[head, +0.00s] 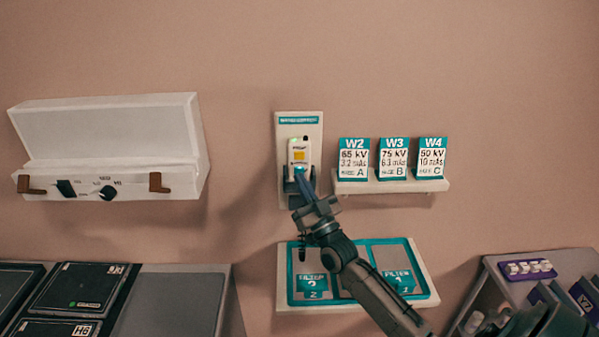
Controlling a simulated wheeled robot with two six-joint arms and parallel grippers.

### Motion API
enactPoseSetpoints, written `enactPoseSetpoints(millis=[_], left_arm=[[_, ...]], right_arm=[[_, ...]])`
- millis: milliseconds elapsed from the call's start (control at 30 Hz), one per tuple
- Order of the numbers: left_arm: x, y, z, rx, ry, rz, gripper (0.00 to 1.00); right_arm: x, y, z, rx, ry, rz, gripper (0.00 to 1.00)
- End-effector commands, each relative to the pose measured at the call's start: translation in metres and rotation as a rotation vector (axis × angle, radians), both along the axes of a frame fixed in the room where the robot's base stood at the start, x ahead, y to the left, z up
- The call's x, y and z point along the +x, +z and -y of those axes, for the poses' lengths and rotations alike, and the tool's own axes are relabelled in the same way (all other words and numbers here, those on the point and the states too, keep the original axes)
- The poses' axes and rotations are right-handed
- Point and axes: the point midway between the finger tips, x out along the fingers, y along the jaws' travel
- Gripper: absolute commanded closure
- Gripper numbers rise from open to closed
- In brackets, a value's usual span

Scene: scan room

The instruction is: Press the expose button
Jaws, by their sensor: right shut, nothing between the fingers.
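The unit sits in a dark holder on the plate. My right gripper (301,179) is shut and empty, its fingertips over the lower part of the unit. I cannot tell whether they touch it. No button marked expose can be read; the fingers hide the unit's lower part. My left gripper is out of view.
A white wall box (110,135) with knobs and brown latches is at left. A shelf (395,187) holds cards W2, W3 and W4 close to the right. A filter tray (283,295) lies below my arm. Dark cassettes (80,288) are at lower left, a grey rack (490,270) at lower right.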

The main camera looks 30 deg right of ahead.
Motion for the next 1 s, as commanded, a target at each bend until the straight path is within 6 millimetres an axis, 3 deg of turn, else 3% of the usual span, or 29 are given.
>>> enactPoseSetpoints(millis=[1000], left_arm=[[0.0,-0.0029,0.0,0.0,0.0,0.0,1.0]], right_arm=[[0.0104,0.0001,0.0064,0.0,0.0,0.0,1.0]])
